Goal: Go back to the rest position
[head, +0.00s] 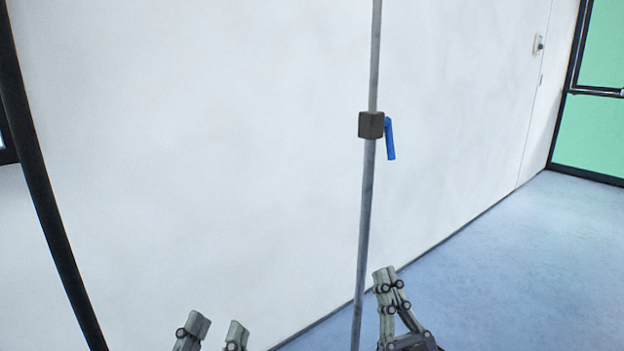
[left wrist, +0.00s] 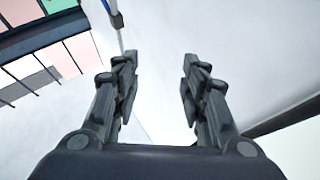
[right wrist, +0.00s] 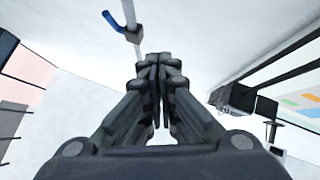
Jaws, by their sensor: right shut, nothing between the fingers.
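My left gripper (head: 216,328) is at the bottom of the head view, left of the grey pipe. Its fingers stand apart with nothing between them, as the left wrist view (left wrist: 160,85) also shows. My right gripper (head: 385,275) is just right of the pipe in the head view. Its fingertips are together and hold nothing, as the right wrist view (right wrist: 155,85) shows. Both grippers point upward in the head view.
A thin grey vertical pipe (head: 367,200) carries a dark block valve (head: 371,125) with a blue lever (head: 390,139) hanging down. A white wall (head: 220,150) stands behind it. Blue floor (head: 560,260) lies open at right. A dark post (head: 40,190) is at left.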

